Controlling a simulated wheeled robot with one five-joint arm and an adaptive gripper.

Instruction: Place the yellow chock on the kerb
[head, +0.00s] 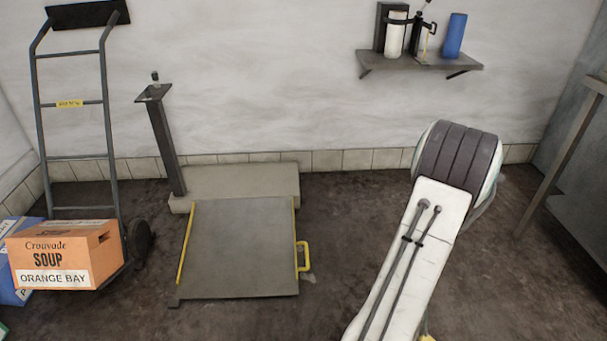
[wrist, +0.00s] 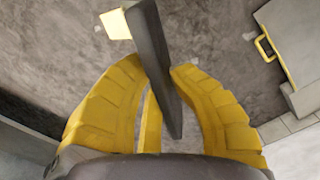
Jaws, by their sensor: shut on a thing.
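My gripper (wrist: 160,78) is shut on the yellow chock (wrist: 117,25), whose pale yellow part shows in the wrist view beside a long dark grey part. The dark part runs between my yellow fingers, and the fingers hide some of the chock. The kerb (head: 240,180) is a low, light grey slab along the back wall in the head view. Its end also shows at the right in the wrist view (wrist: 306,99), apart from the chock. In the head view my gripper is mostly out of frame below my white arm, with only a bit of yellow at the bottom edge.
A grey ramp plate (head: 240,250) with a yellow handle (head: 303,257) lies against the kerb's front. A dark post (head: 164,145) stands at its left end. A hand truck (head: 75,130) with a soup box (head: 65,256) is at left. Bare floor (head: 335,225) lies right of the ramp.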

